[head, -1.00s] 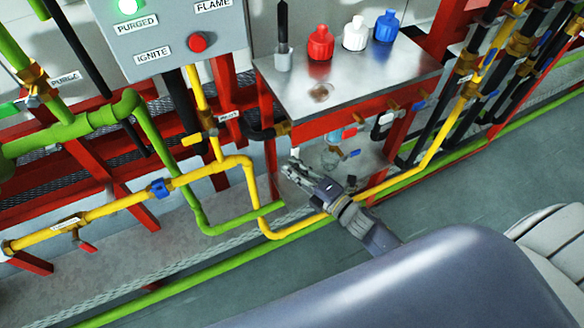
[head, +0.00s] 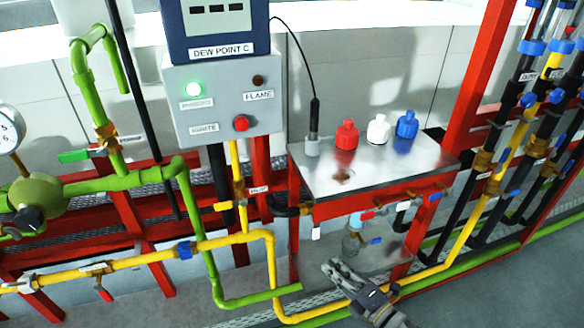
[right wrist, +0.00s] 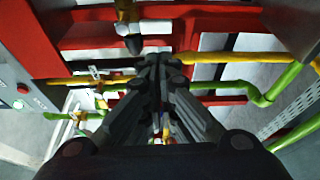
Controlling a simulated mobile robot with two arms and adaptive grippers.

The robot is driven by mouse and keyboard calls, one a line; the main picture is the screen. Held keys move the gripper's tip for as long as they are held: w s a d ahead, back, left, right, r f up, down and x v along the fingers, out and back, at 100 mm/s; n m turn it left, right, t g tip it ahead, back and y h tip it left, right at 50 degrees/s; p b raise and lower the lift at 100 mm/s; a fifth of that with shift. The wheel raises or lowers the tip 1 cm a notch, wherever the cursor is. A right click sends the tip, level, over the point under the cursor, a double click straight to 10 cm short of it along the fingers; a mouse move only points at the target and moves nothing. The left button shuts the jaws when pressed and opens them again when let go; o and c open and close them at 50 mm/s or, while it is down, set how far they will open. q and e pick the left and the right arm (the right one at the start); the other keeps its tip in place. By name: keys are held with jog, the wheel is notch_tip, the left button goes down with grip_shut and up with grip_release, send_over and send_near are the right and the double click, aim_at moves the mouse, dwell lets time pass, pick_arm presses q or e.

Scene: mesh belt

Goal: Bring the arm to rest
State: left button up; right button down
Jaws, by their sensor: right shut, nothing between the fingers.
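My right gripper (head: 345,274) is in the lower middle of the head view, in front of the lower shelf of the red-framed stand. Its fingers are shut and hold nothing. In the right wrist view the closed fingers (right wrist: 158,70) point up the middle of the picture, with red frame bars and yellow and green pipes beyond them. I cannot tell from these views whether the fingertips touch anything. My left gripper is not in view.
A metal-topped stand (head: 412,160) holds red (head: 346,135), white (head: 378,129) and blue bottles (head: 406,125). A grey control box (head: 224,98) hangs to its left. Yellow (head: 120,263) and green pipes (head: 212,285) run close to my gripper. Clear floor (head: 480,290) lies at lower right.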

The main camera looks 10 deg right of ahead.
jog(key=s+d+f+m+g+h, duration=0.15)
jog(key=s+f+m, duration=0.3)
jog(key=f, duration=0.45)
jog(key=s+d+f+m+g+h, duration=0.1)
jog(key=s+f+m+g+h, duration=0.3)
jog(key=f, duration=0.5)
jog(key=s+d+f+m+g+h, duration=0.15)
jog(key=s+f+m, duration=0.35)
jog(key=f, duration=0.5)
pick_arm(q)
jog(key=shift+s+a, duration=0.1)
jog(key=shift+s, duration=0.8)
pick_arm(e)
jog(key=s+f+m+g, duration=0.2)
jog(key=s+f, duration=0.2)
jog(key=s, duration=0.6)
jog(key=s+a+f+m+g, duration=0.1)
jog(key=s+f+m+g, duration=0.2)
jog(key=s, duration=0.7)
jog(key=s+a+f+m+g, duration=0.1)
jog(key=s+f+m+g, duration=0.1)
jog(key=s+f, duration=0.5)
jog(key=s+g, duration=0.1)
jog(key=s, duration=0.2)
jog(key=shift+a, duration=0.2)
